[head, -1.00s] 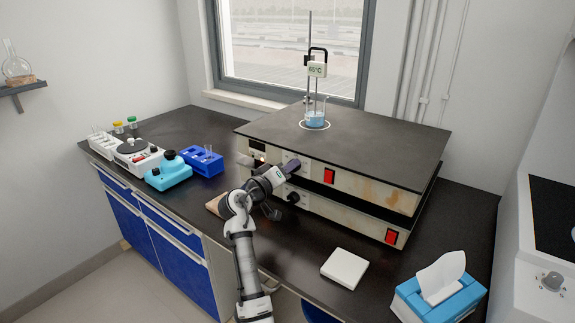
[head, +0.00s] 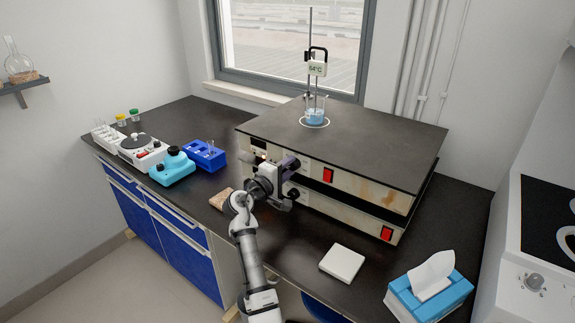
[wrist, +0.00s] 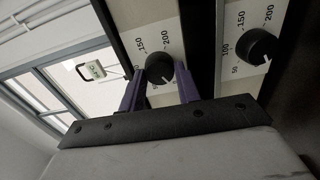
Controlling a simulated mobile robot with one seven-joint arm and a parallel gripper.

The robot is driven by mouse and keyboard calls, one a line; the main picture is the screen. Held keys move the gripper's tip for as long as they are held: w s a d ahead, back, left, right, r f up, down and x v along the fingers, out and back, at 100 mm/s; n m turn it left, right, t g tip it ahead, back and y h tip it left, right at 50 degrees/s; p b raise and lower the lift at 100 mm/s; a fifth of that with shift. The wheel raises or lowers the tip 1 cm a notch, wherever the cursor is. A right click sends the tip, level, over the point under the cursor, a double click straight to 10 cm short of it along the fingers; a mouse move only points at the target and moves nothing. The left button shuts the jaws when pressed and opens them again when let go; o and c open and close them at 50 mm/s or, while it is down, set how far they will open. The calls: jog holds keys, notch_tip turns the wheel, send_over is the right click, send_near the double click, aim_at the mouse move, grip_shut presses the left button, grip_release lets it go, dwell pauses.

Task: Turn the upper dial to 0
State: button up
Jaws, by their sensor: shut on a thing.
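Two stacked hot plates stand on the bench; the upper unit (head: 375,187) has a black upper dial (wrist: 160,67) on its front. My gripper (wrist: 160,84) is shut on this dial, one purple finger on each side. A pale notch shows at the dial's lower edge in the wrist view. Marks 150 and 200 are readable beside it; the mark at the notch is not readable. In the head view my gripper (head: 288,165) hides the upper dial. The lower dial (wrist: 258,46) sits apart, untouched, with a similar notch at its lower edge.
A beaker of blue liquid (head: 315,116) stands on the top plate under a thermometer (head: 317,68) showing about 64°C. Red switches (head: 328,175) are on the fronts. A white pad (head: 342,263) and tissue box (head: 430,290) lie right; blue lab devices (head: 172,168) stand left.

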dwell(0.4)
jog(key=o, duration=1)
jog(key=b+v, duration=0.3)
jog(key=v, duration=1.1)
